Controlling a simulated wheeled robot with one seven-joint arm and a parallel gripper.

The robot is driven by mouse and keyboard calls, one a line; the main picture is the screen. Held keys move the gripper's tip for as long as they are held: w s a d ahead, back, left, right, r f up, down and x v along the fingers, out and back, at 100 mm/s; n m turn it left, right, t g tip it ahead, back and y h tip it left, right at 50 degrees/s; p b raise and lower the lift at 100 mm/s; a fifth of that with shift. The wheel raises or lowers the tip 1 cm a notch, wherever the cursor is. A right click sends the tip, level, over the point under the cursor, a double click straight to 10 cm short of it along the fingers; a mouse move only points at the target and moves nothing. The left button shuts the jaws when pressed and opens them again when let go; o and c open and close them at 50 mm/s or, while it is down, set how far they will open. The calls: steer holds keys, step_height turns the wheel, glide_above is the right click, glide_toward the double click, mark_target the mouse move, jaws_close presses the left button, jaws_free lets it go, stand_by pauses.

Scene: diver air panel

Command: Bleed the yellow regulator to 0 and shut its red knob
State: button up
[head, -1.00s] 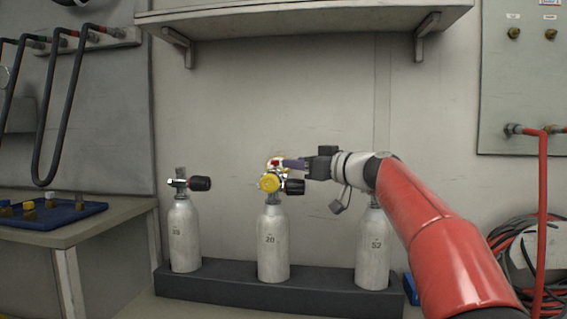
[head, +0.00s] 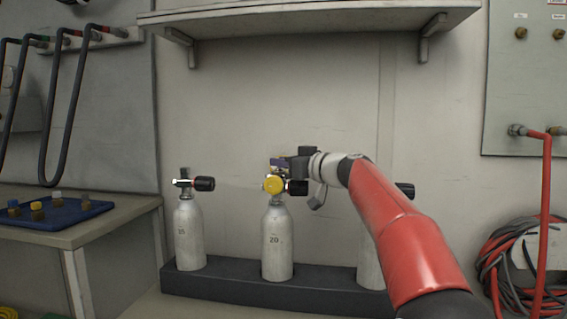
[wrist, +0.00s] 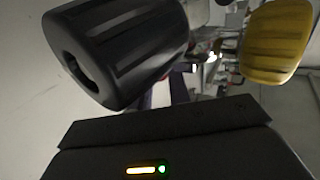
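The yellow regulator (head: 273,184) sits on the valve of the middle cylinder (head: 278,245), marked 20. A faint pale streak shows to its left. Its yellow part also shows at the upper right of the wrist view (wrist: 275,38). A black valve knob (head: 297,187) is just right of it and looms large in the wrist view (wrist: 118,52). The finger gap is too small to read, and any dial reading is not legible.
Grey cylinders stand left (head: 190,235) and right (head: 370,262) in a dark rack (head: 215,281). My arm covers part of the right one. A shelf (head: 310,18) is above. A blue tray (head: 75,213) lies on the left bench. Red hose (head: 545,200) hangs at right.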

jaws_close()
steer(key=shift+w+d+n+g+y+p, duration=0.15)
steer(key=shift+n+g+y+p, duration=0.2)
steer(key=shift+n+g+y, duration=0.45)
steer(key=shift+g, duration=0.2)
steer(key=o, duration=0.7)
jaws_free()
